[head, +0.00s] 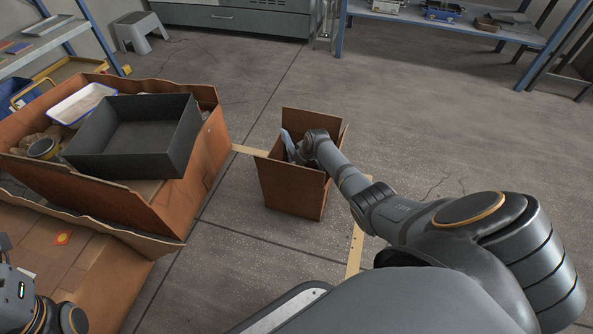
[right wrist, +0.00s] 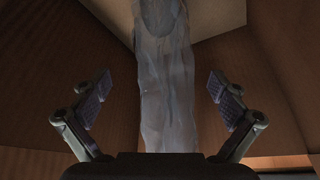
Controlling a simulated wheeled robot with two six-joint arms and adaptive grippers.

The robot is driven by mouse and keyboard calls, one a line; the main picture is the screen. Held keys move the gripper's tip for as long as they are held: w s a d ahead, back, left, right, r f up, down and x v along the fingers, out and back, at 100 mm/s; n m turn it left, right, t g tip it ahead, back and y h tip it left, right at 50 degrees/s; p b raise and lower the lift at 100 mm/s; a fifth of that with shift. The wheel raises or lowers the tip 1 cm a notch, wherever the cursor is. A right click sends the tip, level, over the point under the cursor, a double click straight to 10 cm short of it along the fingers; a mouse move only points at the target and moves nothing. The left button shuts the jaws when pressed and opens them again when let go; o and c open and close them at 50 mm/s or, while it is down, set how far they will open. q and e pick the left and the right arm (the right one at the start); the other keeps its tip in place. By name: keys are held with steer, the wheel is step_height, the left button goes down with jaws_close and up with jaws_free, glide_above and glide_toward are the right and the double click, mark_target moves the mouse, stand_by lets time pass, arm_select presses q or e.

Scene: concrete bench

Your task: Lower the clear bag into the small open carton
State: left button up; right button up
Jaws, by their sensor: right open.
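The small open carton (head: 290,190) stands on the floor near the middle of the head view, flaps up. My right arm reaches in over its right side, and its gripper is mostly hidden by the carton. In the right wrist view my right gripper (right wrist: 157,88) is open, with its fingers apart on both sides of the clear bag (right wrist: 168,95). The bag hangs or stands as a long, see-through strip against the brown carton walls. A pale bit of the bag (head: 287,143) shows at the carton's opening. Of my left arm only a part shows at the lower left; its fingers are out of view.
A large brown box (head: 185,195) at the left holds a dark grey tray (head: 150,155) and a white tray (head: 82,103). A flattened cardboard sheet (head: 100,285) lies in front. A grey stool (head: 142,32) and shelving stand behind. Floor right of the carton is clear.

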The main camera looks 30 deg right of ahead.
steer(key=shift+s, duration=0.1)
steer(key=v, duration=1.2)
steer(key=shift+r, duration=0.1)
